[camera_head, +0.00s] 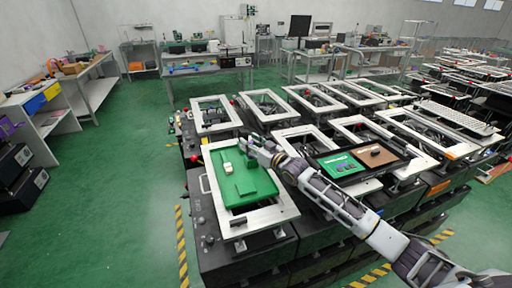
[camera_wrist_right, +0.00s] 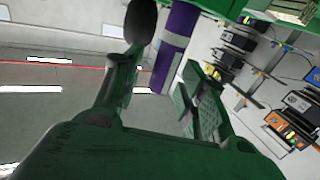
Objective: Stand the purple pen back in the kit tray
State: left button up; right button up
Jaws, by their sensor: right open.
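The purple pen (camera_wrist_right: 182,22) shows in the right wrist view as a purple cylinder with a pale band, between the two fingers. A gap shows between it and the lower right finger; I cannot tell whether it touches the other finger. My right gripper (camera_head: 256,147) is open, at the far edge of a green tray (camera_head: 258,187), which looks like the kit tray. It also shows in the wrist view (camera_wrist_right: 166,52). I cannot make out the pen in the head view. A green surface (camera_wrist_right: 225,6) shows by the pen's upper end. My left gripper is not in view.
A small white object (camera_head: 228,168) sits on the green tray. A pale frame (camera_head: 219,212) surrounds the tray, with a small dark block (camera_head: 238,221) at its near side. Similar fixtures stand behind and to the right. Green floor (camera_head: 120,200) at left is clear.

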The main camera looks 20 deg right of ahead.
jog(key=shift+s+d, duration=0.1)
jog(key=shift+s, duration=0.1)
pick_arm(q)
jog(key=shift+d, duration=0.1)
pick_arm(e)
jog(key=v, duration=1.1)
jog(key=shift+s, duration=0.25)
dwell(0.4)
jog(key=shift+d, duration=0.15)
dwell(0.5)
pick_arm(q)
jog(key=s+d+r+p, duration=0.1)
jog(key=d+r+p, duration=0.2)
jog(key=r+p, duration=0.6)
pick_arm(e)
notch_tip(320, 180, up, 9)
